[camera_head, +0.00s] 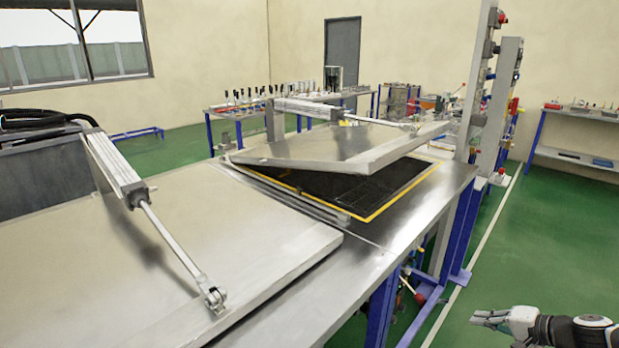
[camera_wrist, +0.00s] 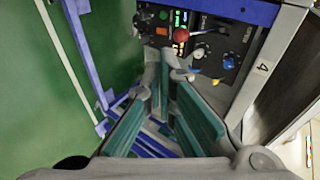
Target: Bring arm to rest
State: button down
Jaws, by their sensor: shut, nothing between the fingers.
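My gripper (camera_head: 482,318) is at the lower right of the head view, to the right of the metal table and over the green floor. Its fingers also show in the wrist view (camera_wrist: 168,78), with teal pads, shut and with nothing between them. Beyond them in the wrist view is a dark control panel (camera_wrist: 217,62) with a red ball knob (camera_wrist: 181,35), other knobs and lit buttons. My gripper appears apart from the panel, though the exact gap is hard to tell.
The near metal lid (camera_head: 240,230) lies flat under its pneumatic cylinder (camera_head: 116,170). The far lid (camera_head: 340,146) is tilted up over a dark, yellow-edged opening (camera_head: 365,190). A grey post (camera_head: 500,105) stands at the table's far end. Green floor (camera_head: 550,240) is clear on the right.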

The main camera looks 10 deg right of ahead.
jog(key=s+a+r+n+g+h, duration=0.25)
jog(key=a+r+n+g, duration=0.2)
jog(key=a+r, duration=0.65)
jog(key=s+a+r+n+g+h, duration=0.25)
jog(key=a+r+n+g, duration=0.2)
jog(key=a+r, duration=0.55)
jog(key=s+a+r+n+t, duration=0.2)
jog(key=s+a+r+t, duration=0.2)
jog(key=s+a+r, duration=0.8)
jog(key=s+r, duration=0.2)
jog(key=s, duration=0.2)
jog(key=shift+r, duration=0.15)
jog(key=shift+w, duration=0.1)
